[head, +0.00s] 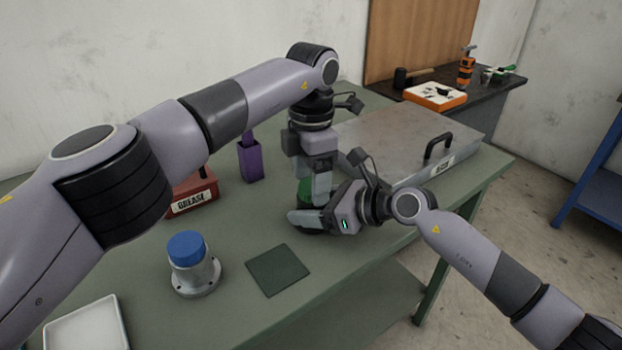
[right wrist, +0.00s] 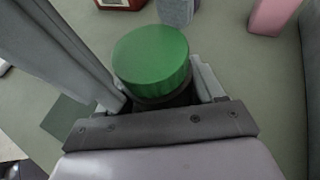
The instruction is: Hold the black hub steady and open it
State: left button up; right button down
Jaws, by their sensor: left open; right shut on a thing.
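The black hub (head: 312,231) stands on the green table with a green cap (head: 304,190) on top. Both show in the right wrist view, the cap (right wrist: 150,55) above the dark body (right wrist: 170,99). My right gripper (head: 305,218) reaches in from the right, low down, and is shut on the hub, one finger on each side. Its fingers and my left gripper hide much of the hub in the head view. My left gripper (head: 309,190) points down from above at the green cap, fingers open; one finger hangs in front of the cap's right side. I cannot tell whether it touches the cap.
A blue-capped grey hub (head: 190,265), a dark green mat (head: 278,271) and a white tray (head: 87,328) lie nearer. A red grease box (head: 193,195) and purple holder (head: 250,162) stand behind left. A metal case (head: 400,137) with a black handle lies behind right.

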pick_arm(q)
jog(key=r, duration=0.3)
jog(key=shift+s+d, duration=0.1)
jog(key=shift+d, duration=0.25)
jog(key=shift+a+r, duration=0.1)
jog(key=shift+r, duration=0.45)
jog(key=shift+c, duration=1.4)
jog(key=shift+r+m, duration=1)
jog(key=shift+r, duration=0.45)
jog(key=shift+f, duration=3.85)
jog(key=c, duration=0.9)
jog(key=shift+n, duration=1.6)
